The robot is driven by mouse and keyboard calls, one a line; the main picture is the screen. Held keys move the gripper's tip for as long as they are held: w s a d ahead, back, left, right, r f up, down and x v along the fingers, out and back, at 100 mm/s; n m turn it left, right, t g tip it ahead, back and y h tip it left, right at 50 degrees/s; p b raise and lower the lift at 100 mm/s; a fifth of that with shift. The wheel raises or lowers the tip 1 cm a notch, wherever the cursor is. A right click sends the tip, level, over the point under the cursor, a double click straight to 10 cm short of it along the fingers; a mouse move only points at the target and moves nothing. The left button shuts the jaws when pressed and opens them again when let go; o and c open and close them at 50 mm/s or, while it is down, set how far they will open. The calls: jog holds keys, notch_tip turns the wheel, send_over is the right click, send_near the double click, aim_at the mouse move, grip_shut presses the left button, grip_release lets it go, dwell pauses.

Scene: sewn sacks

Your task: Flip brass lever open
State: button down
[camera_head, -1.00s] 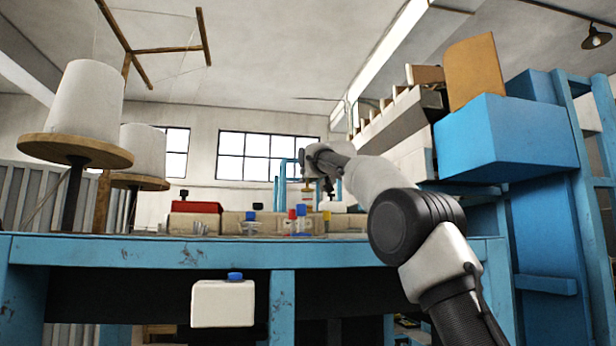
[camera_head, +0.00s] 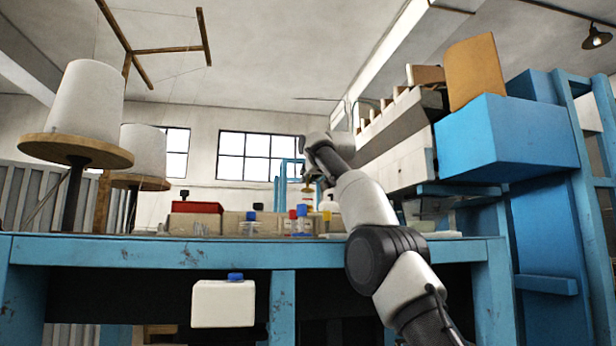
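No brass lever can be made out for certain. A small brass-yellow piece (camera_head: 307,188) shows above the bench, just below the end of my arm, but it is too small to tell what it is. My gripper (camera_head: 313,174) is at the far end of my arm, above the back of the bench. It is small, dark and mostly hidden behind my wrist, so its fingers and any contact cannot be made out.
A blue bench (camera_head: 150,251) spans the front. A red box (camera_head: 197,207) and small capped containers stand on it. A white box with a blue cap (camera_head: 223,304) is at its front. Cone spools (camera_head: 86,103) stand left, a blue bin (camera_head: 505,140) right.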

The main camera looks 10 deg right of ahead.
jog(key=c, duration=1.4)
grip_release()
jog(key=shift+f, duration=0.1)
jog(key=shift+o, duration=0.2)
jog(key=shift+s+d+r, duration=0.1)
jog(key=shift+s+r, duration=0.15)
jog(key=shift+s, duration=0.25)
jog(key=s+d, duration=0.1)
jog(key=s, duration=0.9)
jog(key=shift+s+d+r, duration=0.3)
jog(key=shift+s+r, duration=0.1)
